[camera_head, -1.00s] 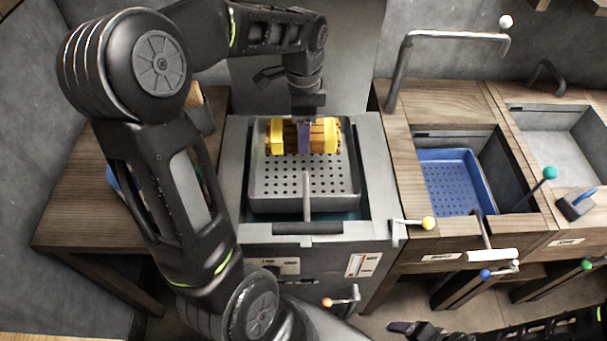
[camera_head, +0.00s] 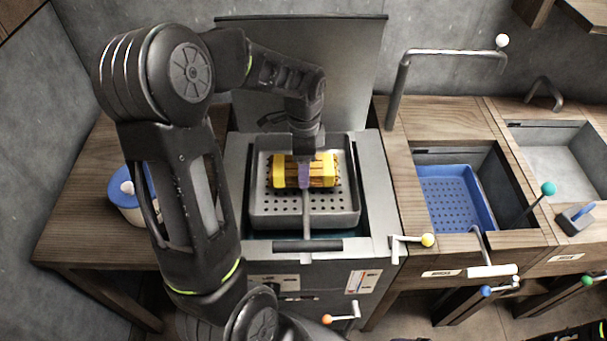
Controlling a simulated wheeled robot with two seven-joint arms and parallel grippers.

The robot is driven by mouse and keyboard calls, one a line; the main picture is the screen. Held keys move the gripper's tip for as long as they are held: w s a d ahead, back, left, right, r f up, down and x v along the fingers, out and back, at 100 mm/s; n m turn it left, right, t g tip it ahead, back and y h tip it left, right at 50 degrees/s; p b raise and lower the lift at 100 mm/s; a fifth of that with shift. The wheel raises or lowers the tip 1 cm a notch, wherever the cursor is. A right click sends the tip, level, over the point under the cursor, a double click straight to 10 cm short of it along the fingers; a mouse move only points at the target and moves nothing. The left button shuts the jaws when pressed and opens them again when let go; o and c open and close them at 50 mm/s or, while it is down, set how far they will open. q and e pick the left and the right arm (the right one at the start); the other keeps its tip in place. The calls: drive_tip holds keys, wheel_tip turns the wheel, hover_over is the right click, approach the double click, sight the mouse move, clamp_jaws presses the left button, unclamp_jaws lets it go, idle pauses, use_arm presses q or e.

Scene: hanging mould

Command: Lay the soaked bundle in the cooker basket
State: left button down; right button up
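The bundle (camera_head: 326,167) is brown with a wide yellow band near each end and lies crosswise inside the grey perforated cooker basket (camera_head: 258,205), toward its back half. My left gripper (camera_head: 305,176) comes down from above onto the bundle's middle, where a purple strip shows, and appears shut on it. The fingers are mostly hidden by the wrist, and I cannot tell whether the bundle touches the basket floor. The basket sits in the grey cooker (camera_head: 235,190), whose lid (camera_head: 345,70) stands up behind. My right gripper is not in view.
A blue perforated tray (camera_head: 450,200) sits in the sink to the right, below a bent pipe with a white knob (camera_head: 502,41). Levers with yellow (camera_head: 428,240) and orange (camera_head: 327,319) knobs stick out by the cooker. A white-and-blue container (camera_head: 125,203) stands on the left table.

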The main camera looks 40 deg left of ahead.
use_arm(q)
drive_tip(key=shift+f, duration=1.85)
drive_tip(key=shift+f, duration=0.15)
drive_tip(key=shift+c, duration=1.6)
unclamp_jaws()
wheel_tip(320, 180, up, 12)
drive_tip(key=shift+r+b, duration=0.2)
drive_tip(key=shift+b, duration=0.2)
